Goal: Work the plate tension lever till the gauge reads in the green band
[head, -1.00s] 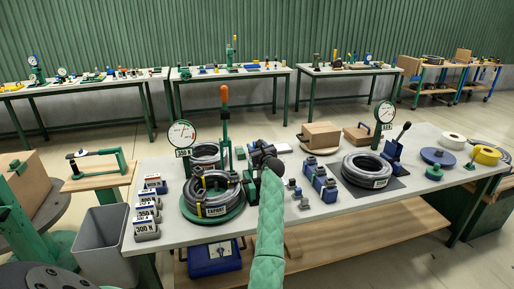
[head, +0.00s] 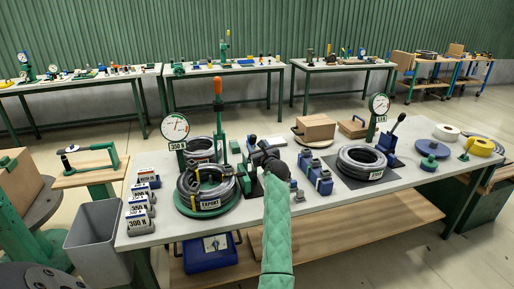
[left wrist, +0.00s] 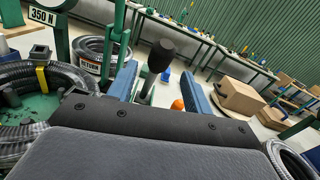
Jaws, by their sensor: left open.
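My left gripper (head: 266,158) reaches over the middle of the front table. In the left wrist view its two blue fingers (left wrist: 160,85) stand apart. A lever with a black knob (left wrist: 160,55) shows between the fingers there, and I cannot tell whether they touch it. A gauge with a white dial (head: 174,128) and a "350 N" label stands at the left, its needle too small to read exactly. Beside it an upright lever with an orange handle (head: 217,87) rises behind a hose coil (head: 207,190). My right gripper is not in view.
At the right stand a second gauge (head: 379,104), a blue lever unit (head: 393,137) and another hose coil (head: 361,160). Blue blocks (head: 317,174), a cardboard box (head: 315,127) and labelled weights (head: 139,212) crowd the tabletop. A grey bin (head: 93,240) stands at left.

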